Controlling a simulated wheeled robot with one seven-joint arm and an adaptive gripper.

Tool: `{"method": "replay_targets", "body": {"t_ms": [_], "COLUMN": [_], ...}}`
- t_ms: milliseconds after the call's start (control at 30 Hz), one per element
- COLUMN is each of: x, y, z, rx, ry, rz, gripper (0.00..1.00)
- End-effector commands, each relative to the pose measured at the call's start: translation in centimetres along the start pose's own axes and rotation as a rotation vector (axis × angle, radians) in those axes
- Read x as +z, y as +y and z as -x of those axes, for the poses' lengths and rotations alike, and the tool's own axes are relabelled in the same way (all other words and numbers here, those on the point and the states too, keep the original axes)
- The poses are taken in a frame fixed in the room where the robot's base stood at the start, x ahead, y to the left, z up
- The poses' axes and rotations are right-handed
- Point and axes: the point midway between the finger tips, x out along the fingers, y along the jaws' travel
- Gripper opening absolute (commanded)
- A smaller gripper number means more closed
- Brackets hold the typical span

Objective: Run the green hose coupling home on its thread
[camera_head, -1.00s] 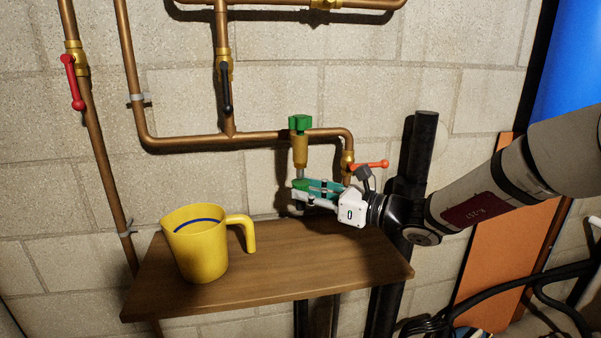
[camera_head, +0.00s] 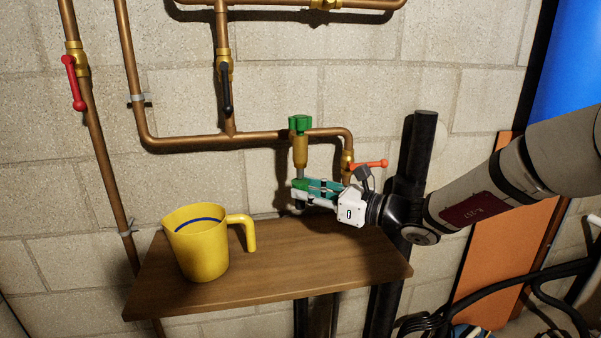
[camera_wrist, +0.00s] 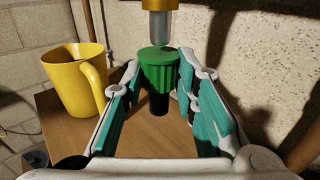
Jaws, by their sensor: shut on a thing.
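The green hose coupling (camera_wrist: 158,75) is ribbed and upright, with a black hose end (camera_wrist: 158,104) below it. It also shows small in the head view (camera_head: 301,184). My gripper (camera_wrist: 158,82) is shut on it, with a teal-padded finger at each side. Directly above is the silver threaded end (camera_wrist: 157,29) of the brass tap (camera_head: 300,152), which has a green handle (camera_head: 299,124). The coupling's top is at or just under the lower end of the thread. I cannot tell whether the threads have engaged.
A yellow jug (camera_head: 200,245) stands on the wooden shelf (camera_head: 280,278) left of my gripper. Copper pipes (camera_head: 180,143) run along the block wall behind. An orange-red lever valve (camera_head: 368,164) is close to my wrist on the right. The shelf's right half is clear.

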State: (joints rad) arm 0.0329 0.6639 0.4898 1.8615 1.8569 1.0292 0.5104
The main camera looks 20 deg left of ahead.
Motion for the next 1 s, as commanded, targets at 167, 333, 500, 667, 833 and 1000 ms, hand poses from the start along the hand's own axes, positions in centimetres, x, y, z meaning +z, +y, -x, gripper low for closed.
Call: {"method": "replay_targets", "body": {"t_ms": [167,333,500,667,833,1000], "x": [0.0,0.3,0.8,1.2,1.7,2.1], "y": [0.0,0.0,0.0,0.0,0.0,0.0], "z": [0.0,0.0,0.0,0.0,0.0,0.0], "rx": [0.0,0.0,0.0,0.0,0.0,0.0], "ry": [0.0,0.0,0.0,0.0,0.0,0.0], "rz": [0.0,0.001,0.001,0.001,0.001,0.0], "gripper": [0.0,0.0,0.0,0.0,0.0,0.0]}}
